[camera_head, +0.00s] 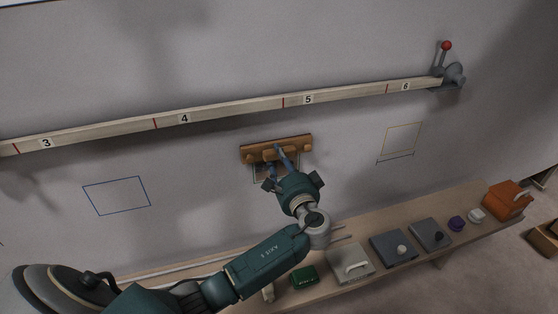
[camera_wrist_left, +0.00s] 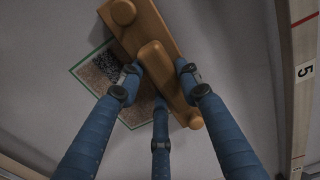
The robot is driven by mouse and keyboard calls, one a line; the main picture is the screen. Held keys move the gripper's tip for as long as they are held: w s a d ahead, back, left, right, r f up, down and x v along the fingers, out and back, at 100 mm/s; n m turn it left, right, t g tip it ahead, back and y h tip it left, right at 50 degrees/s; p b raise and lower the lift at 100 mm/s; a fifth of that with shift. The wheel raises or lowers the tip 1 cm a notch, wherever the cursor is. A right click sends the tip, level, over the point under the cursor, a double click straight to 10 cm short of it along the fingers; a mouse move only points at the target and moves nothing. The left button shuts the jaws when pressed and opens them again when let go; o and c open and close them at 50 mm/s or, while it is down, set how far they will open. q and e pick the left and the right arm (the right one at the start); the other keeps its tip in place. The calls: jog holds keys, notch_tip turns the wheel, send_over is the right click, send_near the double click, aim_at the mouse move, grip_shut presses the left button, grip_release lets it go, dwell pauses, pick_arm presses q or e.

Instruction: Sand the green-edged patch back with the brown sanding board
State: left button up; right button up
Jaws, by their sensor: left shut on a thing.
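The brown sanding board (camera_head: 252,154) is against or close to the grey wall, below the numbered batten, between marks 4 and 5. My left gripper (camera_head: 279,156) is shut on the board's raised middle grip. In the left wrist view, the blue fingers close around that grip of the board (camera_wrist_left: 147,32). The green-edged patch (camera_wrist_left: 99,72) has a dark speckled inside and lies partly behind the board. In the head view only a lower strip of the patch (camera_head: 261,173) shows under the board. Whether the board touches the patch I cannot tell. My right gripper is not in view.
The numbered batten (camera_head: 230,111) runs just above the board, with a red-knobbed clamp (camera_head: 452,72) at its right end. Blue (camera_head: 117,196) and yellow (camera_head: 401,139) outlines flank the patch. A bench (camera_head: 465,206) below holds several blocks and an orange box (camera_head: 507,199).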

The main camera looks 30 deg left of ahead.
pick_arm(q)
notch_tip(320, 180, down, 14)
jog(key=b, duration=1.2)
dwell(0.4)
jog(key=shift+d+r, duration=0.1)
jog(key=shift+d, duration=0.05)
jog(key=shift+o, duration=1.4)
jog(key=shift+c, duration=1.4)
jog(key=shift+s+d, duration=0.1)
jog(key=shift+s+d, duration=0.35)
jog(key=shift+d, duration=0.05)
